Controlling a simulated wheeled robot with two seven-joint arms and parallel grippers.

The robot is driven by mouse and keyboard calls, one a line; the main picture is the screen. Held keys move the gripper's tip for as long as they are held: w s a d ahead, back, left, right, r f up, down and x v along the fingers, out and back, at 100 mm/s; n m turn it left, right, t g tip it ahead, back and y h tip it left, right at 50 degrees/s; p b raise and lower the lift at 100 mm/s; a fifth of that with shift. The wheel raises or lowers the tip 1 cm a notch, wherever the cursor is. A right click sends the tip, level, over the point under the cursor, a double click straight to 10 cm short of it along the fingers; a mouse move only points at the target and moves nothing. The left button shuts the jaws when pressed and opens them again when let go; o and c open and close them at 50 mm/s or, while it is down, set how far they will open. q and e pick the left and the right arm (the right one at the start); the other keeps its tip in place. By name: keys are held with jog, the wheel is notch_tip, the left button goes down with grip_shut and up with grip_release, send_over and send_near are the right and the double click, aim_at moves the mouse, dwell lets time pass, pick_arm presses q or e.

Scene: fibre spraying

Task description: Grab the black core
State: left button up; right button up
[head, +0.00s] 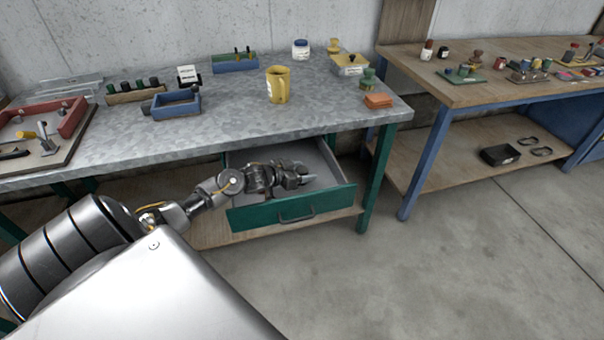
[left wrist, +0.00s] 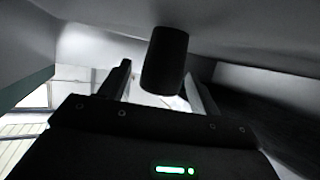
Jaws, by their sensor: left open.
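The black core (left wrist: 166,58) is a dark cylinder in the left wrist view. It shows between the two finger tips of my left gripper (left wrist: 158,72), with a gap to the left finger and a smaller one to the right. I cannot tell how deep it lies between them. In the head view my left gripper (head: 299,179) is inside the open green drawer (head: 275,213) under the grey table. The core cannot be made out there. My left gripper is open. My right gripper is not in view.
The drawer's walls and the grey table top (head: 240,115) above leave little room around the hand. A yellow mug (head: 278,86), blue trays (head: 176,104) and small parts stand on the table. A wooden table (head: 490,70) stands at right. The floor in front is clear.

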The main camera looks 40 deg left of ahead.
aim_at(302, 169)
pick_arm(q)
jog(key=c, duration=1.1)
jog(key=shift+o, duration=0.2)
jog(key=shift+r, duration=0.15)
jog(key=shift+r, duration=0.2)
notch_tip(302, 169, up, 2)
jog(key=shift+r, duration=0.25)
jog(key=s+d+r, duration=0.2)
jog(key=s+r, duration=0.1)
jog(key=s, duration=0.1)
jog(key=s+d+r, duration=0.2)
jog(key=s+r, duration=0.1)
jog(key=s, duration=0.1)
jog(key=s+d+r, duration=0.2)
jog(key=s+r, duration=0.2)
jog(key=shift+s+d+p, duration=0.2)
jog(key=shift+d+p, duration=0.1)
jog(key=shift+p, duration=0.05)
